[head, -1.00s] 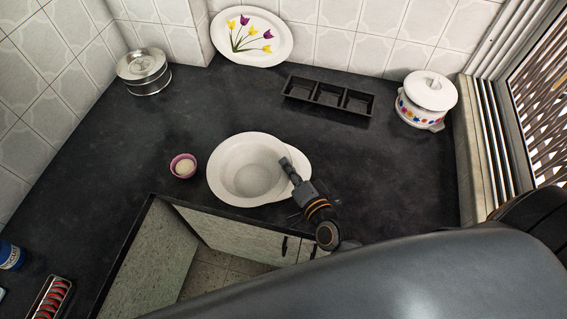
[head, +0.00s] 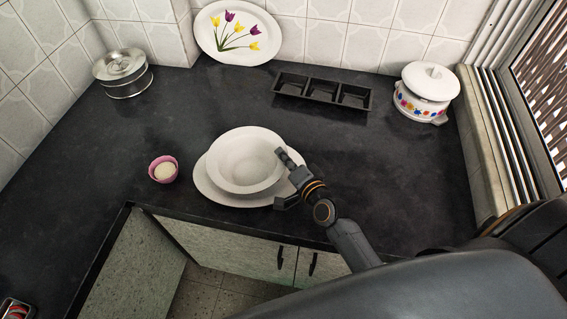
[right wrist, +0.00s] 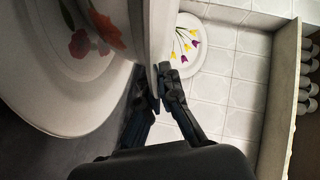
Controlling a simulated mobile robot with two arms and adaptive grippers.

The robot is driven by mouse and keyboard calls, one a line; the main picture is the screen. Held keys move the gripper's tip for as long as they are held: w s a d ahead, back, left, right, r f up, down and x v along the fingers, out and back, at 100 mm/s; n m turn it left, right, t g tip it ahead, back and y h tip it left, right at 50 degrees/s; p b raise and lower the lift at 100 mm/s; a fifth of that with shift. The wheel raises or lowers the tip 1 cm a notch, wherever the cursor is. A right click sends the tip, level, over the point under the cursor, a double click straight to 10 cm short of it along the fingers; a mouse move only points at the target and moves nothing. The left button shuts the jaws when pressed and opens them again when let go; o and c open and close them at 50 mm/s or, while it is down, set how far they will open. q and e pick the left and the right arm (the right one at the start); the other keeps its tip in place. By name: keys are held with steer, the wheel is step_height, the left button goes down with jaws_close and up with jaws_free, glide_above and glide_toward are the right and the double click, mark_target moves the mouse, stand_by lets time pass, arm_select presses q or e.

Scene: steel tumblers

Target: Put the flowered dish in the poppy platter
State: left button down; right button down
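The flowered dish (head: 240,181) is a deep white bowl with a wide rim. In the head view it is over the poppy platter (head: 215,197), a white oval plate that shows around its left, front and right. I cannot tell whether the dish touches the platter. In the right wrist view, red flowers show on white ware at the left, with the platter's rim (right wrist: 75,128) below. My right gripper (head: 287,178) is at the dish's right edge. Its fingers (right wrist: 160,85) close on the dish's edge (right wrist: 155,35). My left gripper is not in view.
A pink bowl (head: 163,177) stands close left of the platter. A black three-part tray (head: 322,101), a white lidded pot (head: 428,110), a steel container (head: 124,86) and a tulip plate (head: 208,45) stand farther back. The counter's front edge is close; the right side is clear.

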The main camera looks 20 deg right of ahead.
steer(key=shift+f, duration=0.45)
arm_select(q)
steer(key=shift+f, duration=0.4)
arm_select(e)
steer(key=shift+r, duration=0.1)
steer(key=c, duration=1.5)
jaws_free()
steer(key=shift+s, duration=0.15)
